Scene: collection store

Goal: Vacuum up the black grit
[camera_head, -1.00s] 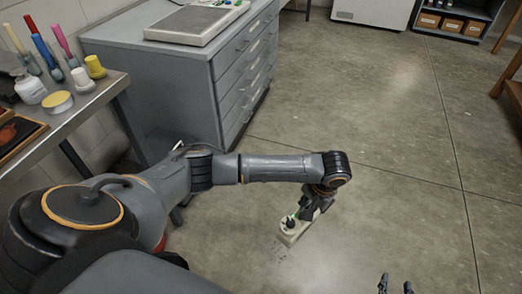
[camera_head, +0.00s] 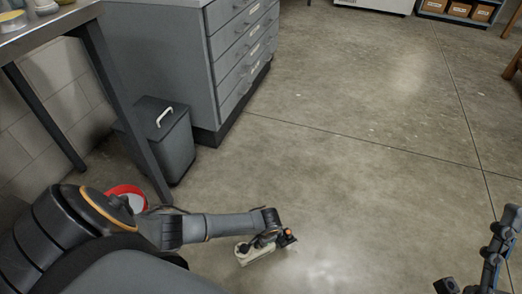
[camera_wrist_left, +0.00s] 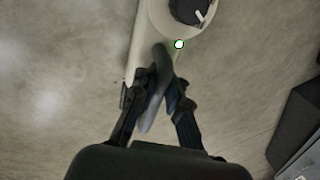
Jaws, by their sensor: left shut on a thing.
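A small cream hand-held vacuum (camera_head: 243,254) is near the floor at the bottom middle of the head view. My left gripper (camera_head: 266,240) is shut on it. In the left wrist view, the left fingers (camera_wrist_left: 156,78) close around its dark handle, below the cream body (camera_wrist_left: 165,18) with a black dial and a lit green lamp. The vacuum's nozzle cannot be made out. No black grit can be made out clearly on the floor in either view. My right gripper (camera_head: 478,252) is at the lower right edge, fingers apart, holding nothing visible.
A grey lidded bin (camera_head: 166,140) stands between the workbench (camera_head: 45,22) and the grey drawer cabinet (camera_head: 222,60). A red-rimmed round container (camera_head: 133,198) is on the floor beside my left arm. The concrete floor (camera_head: 370,150) to the right is open.

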